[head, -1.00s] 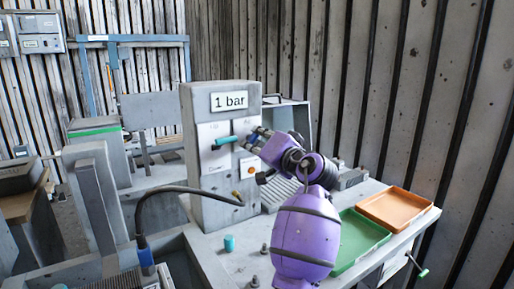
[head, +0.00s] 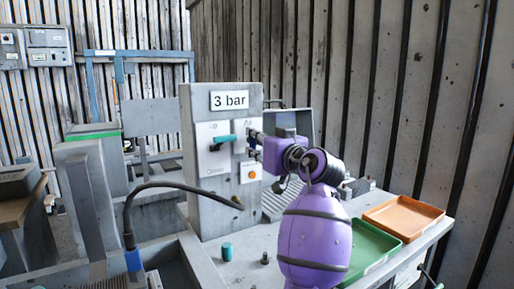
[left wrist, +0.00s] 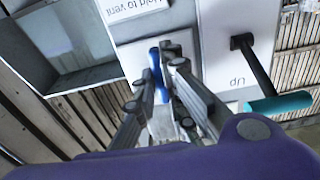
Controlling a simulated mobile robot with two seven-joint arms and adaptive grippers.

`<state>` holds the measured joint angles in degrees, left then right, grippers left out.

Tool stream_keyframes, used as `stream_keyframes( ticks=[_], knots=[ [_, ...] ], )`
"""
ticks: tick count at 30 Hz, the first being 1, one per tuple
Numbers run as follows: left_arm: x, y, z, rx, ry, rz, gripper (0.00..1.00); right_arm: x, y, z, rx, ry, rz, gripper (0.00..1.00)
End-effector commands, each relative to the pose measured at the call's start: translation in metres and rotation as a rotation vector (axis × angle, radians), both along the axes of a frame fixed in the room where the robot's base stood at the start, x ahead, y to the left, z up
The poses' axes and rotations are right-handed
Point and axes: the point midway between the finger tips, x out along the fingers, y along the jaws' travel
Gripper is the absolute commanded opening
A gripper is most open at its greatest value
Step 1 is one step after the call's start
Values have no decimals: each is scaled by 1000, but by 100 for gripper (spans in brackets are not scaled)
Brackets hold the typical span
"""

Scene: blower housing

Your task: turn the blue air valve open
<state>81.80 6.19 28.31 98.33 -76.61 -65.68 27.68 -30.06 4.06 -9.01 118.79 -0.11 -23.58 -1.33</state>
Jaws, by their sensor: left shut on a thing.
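The blue air valve (left wrist: 156,66) shows in the left wrist view as a blue handle on a pale plate, partly hidden by fingers. My left gripper (left wrist: 166,68) is shut on it, with a finger on either side. In the head view my left gripper (head: 255,143) reaches the front of the grey control housing (head: 221,110), and its fingers hide the valve there. The sign (head: 230,100) on the housing reads "3 bar". My right gripper is not in view.
A teal-handled lever (head: 223,139) sits close left of my gripper; it also shows in the left wrist view (left wrist: 280,104). An orange button (head: 251,172) is below. A hose (head: 165,186) arches in front. Green (head: 372,252) and orange (head: 404,216) trays lie right.

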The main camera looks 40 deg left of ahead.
Motion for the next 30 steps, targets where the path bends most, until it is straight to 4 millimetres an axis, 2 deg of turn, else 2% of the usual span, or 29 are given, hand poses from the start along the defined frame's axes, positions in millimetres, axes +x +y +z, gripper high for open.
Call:
stream_keyframes(
  ticks=[19,20,23,30],
  knots=[
    [0,0,0,-19,-43,0,0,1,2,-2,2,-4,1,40],
    [0,0,0,-19,-43,0,14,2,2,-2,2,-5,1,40],
    [0,0,0,-19,-42,0,27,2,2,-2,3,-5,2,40],
    [0,0,0,-17,-42,0,29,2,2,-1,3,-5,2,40]
  ],
)
